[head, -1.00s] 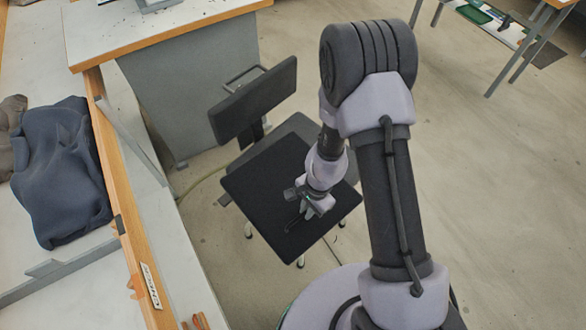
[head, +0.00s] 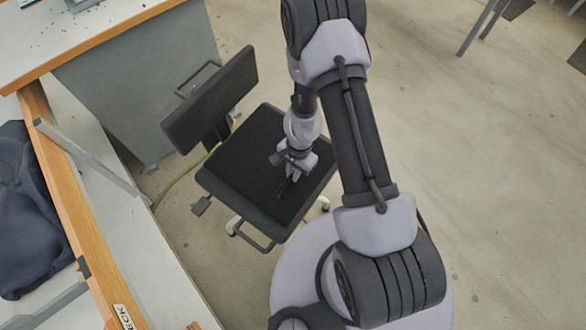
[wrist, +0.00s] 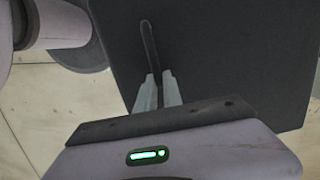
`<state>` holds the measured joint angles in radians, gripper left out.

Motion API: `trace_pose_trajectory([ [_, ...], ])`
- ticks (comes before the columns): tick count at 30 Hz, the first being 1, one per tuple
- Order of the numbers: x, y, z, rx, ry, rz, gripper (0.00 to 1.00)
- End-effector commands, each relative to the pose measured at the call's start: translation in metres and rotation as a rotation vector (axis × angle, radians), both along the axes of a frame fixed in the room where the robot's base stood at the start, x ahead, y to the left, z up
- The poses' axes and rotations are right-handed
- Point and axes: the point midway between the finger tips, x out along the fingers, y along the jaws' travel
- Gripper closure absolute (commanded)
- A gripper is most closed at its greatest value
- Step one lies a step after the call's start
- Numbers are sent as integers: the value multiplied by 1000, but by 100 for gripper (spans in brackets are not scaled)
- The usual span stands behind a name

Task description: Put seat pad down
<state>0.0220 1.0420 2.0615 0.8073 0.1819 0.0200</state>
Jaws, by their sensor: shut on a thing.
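The seat pad (head: 245,145) is a flat black square with a thin dark strap on top. It also shows in the wrist view (wrist: 225,50). My gripper (head: 288,184) is shut on the strap; its pale fingertips (wrist: 158,90) pinch the strap's end in the wrist view. The pad is over the seat of the office chair (head: 262,222), roughly lined up with it, and hides most of the seat. I cannot tell whether the pad touches the seat or is slightly above it.
The chair's backrest (head: 210,98) stands close behind the pad's left side. A wood-edged workbench (head: 70,200) with dark cloth (head: 20,210) is at left, another bench (head: 120,25) behind the chair. The floor (head: 470,190) at right is clear.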

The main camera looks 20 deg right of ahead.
Motion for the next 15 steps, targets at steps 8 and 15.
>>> trace_pose_trajectory([
  [8, 1, 1, -9, 0, -1, 0, 100],
  [15, 0, 1, -11, 1, -1, -1, 67],
])
